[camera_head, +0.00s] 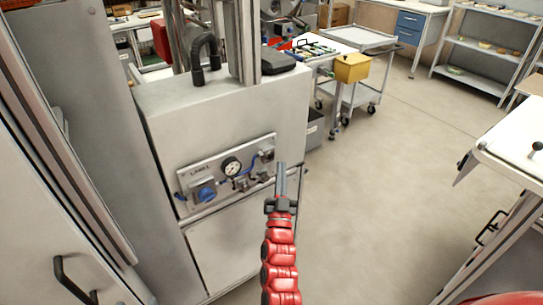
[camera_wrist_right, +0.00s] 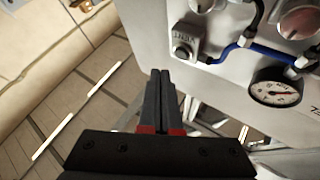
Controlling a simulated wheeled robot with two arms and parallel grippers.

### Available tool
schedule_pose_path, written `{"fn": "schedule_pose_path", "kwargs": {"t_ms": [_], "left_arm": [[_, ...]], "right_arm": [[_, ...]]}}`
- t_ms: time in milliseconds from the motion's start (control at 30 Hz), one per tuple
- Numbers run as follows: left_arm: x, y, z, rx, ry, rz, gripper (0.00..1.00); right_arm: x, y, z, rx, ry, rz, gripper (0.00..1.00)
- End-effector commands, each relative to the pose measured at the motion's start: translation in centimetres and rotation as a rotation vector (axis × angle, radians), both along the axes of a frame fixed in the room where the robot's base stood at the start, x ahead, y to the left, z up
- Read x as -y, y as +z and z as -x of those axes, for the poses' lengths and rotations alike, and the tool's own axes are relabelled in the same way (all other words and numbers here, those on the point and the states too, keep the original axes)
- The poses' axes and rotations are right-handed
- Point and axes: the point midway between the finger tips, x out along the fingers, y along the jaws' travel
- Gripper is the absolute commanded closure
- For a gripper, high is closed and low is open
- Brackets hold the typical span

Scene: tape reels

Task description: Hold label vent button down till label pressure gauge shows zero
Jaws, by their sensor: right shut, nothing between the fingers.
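The label panel (camera_head: 190,172) is on the front of a grey cabinet. Its round white pressure gauge (camera_head: 231,167) also shows in the right wrist view (camera_wrist_right: 276,88); the needle reading is too small to tell. A small round button on a plate, probably the vent button (camera_wrist_right: 183,49), sits at the end of the blue hose in the wrist view; its plate is at the panel's right end (camera_head: 268,155) in the head view. My right gripper (camera_head: 281,167) is shut and empty, close to the panel's right end. Its fingertips (camera_wrist_right: 162,73) look apart from the button. My left gripper is out of view.
A blue knob (camera_head: 205,193) is on the panel's left, with blue hose and fittings (camera_head: 243,183) beside the gauge. A trolley with a yellow box (camera_head: 352,68) stands behind. A white table (camera_head: 515,135) is at right. The floor between is clear.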

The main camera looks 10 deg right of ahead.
Motion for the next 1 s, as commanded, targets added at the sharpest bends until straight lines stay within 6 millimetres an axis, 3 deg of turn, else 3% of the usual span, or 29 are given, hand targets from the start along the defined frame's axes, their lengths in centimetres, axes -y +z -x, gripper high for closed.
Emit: {"fn": "schedule_pose_path", "kwargs": {"t_ms": [300,833,933,1000], "left_arm": [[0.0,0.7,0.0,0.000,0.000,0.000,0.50],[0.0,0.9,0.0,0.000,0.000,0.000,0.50],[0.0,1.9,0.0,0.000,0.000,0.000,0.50],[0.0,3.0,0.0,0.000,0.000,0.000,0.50]], "right_arm": [[1.0,0.1,2.9,-0.001,0.001,0.000,1.00],[1.1,0.5,3.6,0.017,-0.002,0.009,1.00],[1.1,2.0,5.9,0.096,-0.012,0.045,1.00],[0.8,3.7,8.8,0.193,-0.016,0.091,1.00]]}}
